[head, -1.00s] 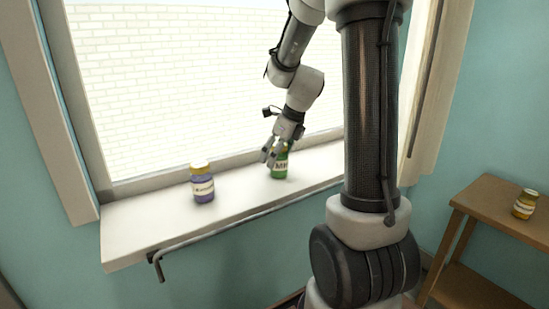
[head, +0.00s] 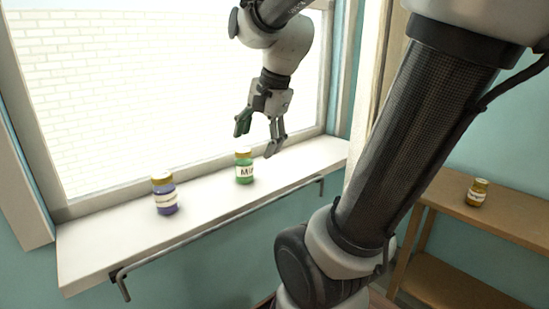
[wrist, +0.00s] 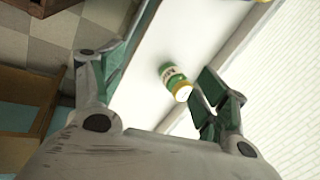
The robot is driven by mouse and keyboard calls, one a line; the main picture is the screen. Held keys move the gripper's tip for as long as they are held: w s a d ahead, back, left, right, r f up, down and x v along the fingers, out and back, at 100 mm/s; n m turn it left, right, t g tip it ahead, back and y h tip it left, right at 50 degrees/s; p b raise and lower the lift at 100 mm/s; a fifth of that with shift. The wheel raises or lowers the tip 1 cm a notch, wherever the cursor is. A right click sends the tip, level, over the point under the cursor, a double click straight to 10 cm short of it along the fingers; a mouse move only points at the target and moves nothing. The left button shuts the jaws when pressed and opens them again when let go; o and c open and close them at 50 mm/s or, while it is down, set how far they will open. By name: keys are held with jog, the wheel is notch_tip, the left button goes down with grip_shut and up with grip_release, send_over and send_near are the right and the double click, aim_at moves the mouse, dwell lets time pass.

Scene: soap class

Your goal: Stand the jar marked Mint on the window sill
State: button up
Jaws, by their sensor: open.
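The green jar with a gold lid and a white label reading "MI…" (head: 244,167) stands upright on the white window sill (head: 100,240). The rest of its label is turned out of sight. My gripper (head: 259,146) is open and empty, above the sill and a little above and to the right of the jar, apart from it. In the wrist view the jar (wrist: 174,80) shows between the spread fingers (wrist: 165,85), farther off on the sill.
A purple jar with a gold lid (head: 165,194) stands on the sill to the left. A grey rail (head: 215,222) runs along the sill's front. A yellow-brown jar (head: 477,193) stands on the wooden shelf table (head: 455,207) at right. The sill's left end is clear.

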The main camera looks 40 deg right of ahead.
jog(key=s+a+f+n+h, duration=0.1)
jog(key=s+f+n, duration=0.1)
jog(key=s+n, duration=0.7)
jog(key=shift+a+n, duration=0.15)
jog(key=shift+n, duration=2.65)
